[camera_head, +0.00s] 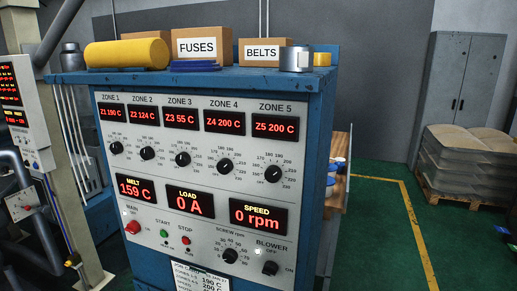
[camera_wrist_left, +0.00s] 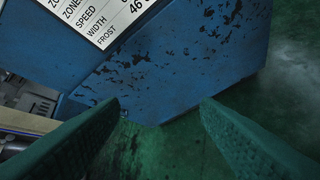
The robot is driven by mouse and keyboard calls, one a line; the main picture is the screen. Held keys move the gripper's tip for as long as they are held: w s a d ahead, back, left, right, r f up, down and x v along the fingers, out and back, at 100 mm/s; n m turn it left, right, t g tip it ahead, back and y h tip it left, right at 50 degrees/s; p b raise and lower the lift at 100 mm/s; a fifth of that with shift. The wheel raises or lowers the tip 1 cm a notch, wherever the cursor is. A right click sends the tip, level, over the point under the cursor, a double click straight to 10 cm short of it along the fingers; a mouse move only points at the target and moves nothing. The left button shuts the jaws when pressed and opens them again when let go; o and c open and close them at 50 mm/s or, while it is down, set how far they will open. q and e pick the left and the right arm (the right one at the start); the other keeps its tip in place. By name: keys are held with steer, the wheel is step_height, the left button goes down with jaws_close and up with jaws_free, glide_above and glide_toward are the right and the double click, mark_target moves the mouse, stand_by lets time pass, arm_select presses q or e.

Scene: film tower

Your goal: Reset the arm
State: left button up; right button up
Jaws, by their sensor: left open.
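My left gripper (camera_wrist_left: 160,108) shows in the left wrist view as two dark green ridged fingers, spread wide apart with nothing between them. Beyond the fingers is the worn blue lower part of the control cabinet (camera_wrist_left: 180,60), with a white printed label (camera_wrist_left: 100,18) at the top left. No arm or gripper of mine shows in the head view, and my right gripper is in neither view. The head view shows the cabinet's grey control panel (camera_head: 193,185) with red zone displays, several black knobs, and displays reading 159 C, 0 A and 0 rpm.
On the cabinet top stand a yellow roll (camera_head: 127,53), a FUSES box (camera_head: 200,46), a BELTS box (camera_head: 264,50) and a metal cylinder (camera_head: 295,59). A grey locker (camera_head: 455,90) and wrapped pallet stack (camera_head: 465,163) stand right. Green floor (camera_head: 375,240) is clear between.

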arm_select(q)
steer(key=s+d+f+n+g+y, duration=0.1)
steer(key=s+f+n+g, duration=0.15)
steer(key=s+f, duration=0.7)
steer(key=s+d+f+n+g, duration=0.1)
steer(key=s+f+n+g, duration=0.15)
steer(key=s+f, duration=0.7)
steer(key=s+d+n+g, duration=0.1)
steer(key=s+d+g, duration=0.1)
steer(key=s, duration=1)
steer(key=s+d+f+n+g, duration=0.1)
steer(key=s+d+g, duration=0.1)
steer(key=s, duration=1.1)
steer(key=shift+d+f+n+g+b, duration=0.15)
steer(key=shift+n+g+b, duration=0.25)
steer(key=shift+g+b, duration=0.1)
